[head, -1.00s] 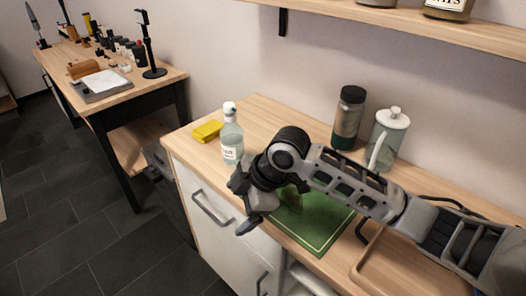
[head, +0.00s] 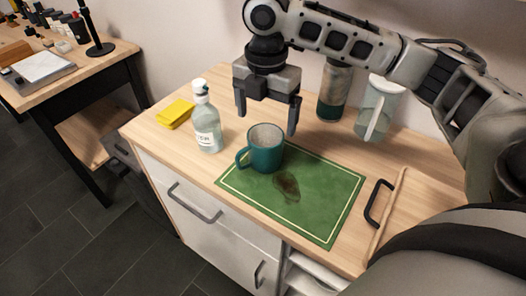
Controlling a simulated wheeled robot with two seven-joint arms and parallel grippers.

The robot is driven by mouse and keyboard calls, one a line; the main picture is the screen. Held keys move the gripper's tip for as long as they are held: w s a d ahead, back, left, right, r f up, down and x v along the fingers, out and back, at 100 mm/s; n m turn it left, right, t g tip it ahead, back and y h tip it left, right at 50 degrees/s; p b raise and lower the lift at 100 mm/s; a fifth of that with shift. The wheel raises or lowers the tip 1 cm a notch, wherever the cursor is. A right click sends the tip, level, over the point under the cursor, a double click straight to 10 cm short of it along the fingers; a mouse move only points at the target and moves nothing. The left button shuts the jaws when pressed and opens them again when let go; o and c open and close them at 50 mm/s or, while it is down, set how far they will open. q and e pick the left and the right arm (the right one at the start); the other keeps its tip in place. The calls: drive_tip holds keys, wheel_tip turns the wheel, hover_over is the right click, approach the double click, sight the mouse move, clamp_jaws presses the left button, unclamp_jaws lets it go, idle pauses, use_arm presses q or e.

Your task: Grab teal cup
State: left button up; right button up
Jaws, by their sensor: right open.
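A teal cup (head: 265,157) with a speckled light inside stands upright at the upper left part of the green mat (head: 325,216) on the wooden counter. Its handle points left. My right gripper (head: 267,122) is open and empty, pointing down. In the picture its two fingers are just above the cup's rim, one to each side, apart from the cup. Exact height over the cup is hard to tell. My left gripper is not in view.
A clear bottle (head: 207,125) stands left of the cup, with a yellow sponge (head: 174,113) beyond it. A dark-lidded jar (head: 333,92) and a glass pitcher (head: 371,112) stand behind on the right. A brown stain (head: 287,186) marks the mat. A wooden tray (head: 386,218) lies right.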

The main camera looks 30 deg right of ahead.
sight(264, 143)
drive_tip(key=shift+s+a+f, duration=0.15)
drive_tip(key=shift+a+f, duration=0.05)
drive_tip(key=shift+f, duration=1.7)
drive_tip(key=shift+s+a+f, duration=0.1)
drive_tip(key=shift+a+f, duration=0.05)
drive_tip(key=shift+f, duration=1.7)
drive_tip(key=shift+c, duration=0.3)
drive_tip(key=c, duration=1.1)
drive_tip(key=shift+r, duration=0.15)
drive_tip(key=shift+c, duration=0.2)
